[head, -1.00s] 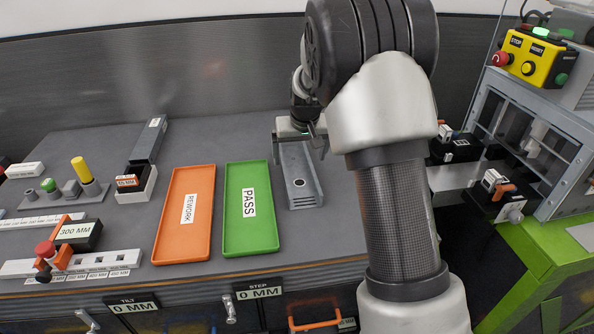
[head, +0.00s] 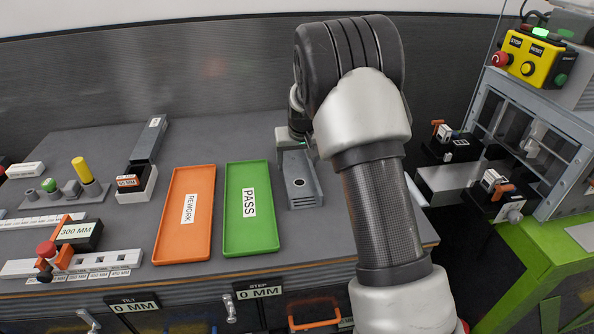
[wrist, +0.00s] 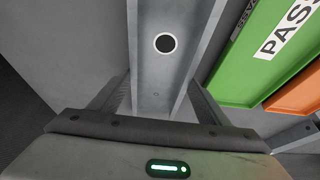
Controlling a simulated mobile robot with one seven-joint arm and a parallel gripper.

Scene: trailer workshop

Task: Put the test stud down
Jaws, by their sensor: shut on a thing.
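The test stud (head: 301,183) is a grey U-shaped metal channel with a dark round hole ringed in white. In the head view it lies just right of the green PASS tray (head: 249,208), its far end behind my gripper (head: 297,150). In the wrist view the stud (wrist: 162,75) runs between the two fingers of my gripper (wrist: 158,100), which is shut on its side walls. The head view shows it at or very near the grey bench top; contact underneath is hidden.
An orange REWORK tray (head: 185,213) lies left of the green one. Gauges and a 300 MM block (head: 78,235) stand further left. A machine with a yellow button box (head: 535,58) stands right. Bare bench (head: 225,138) lies behind the trays.

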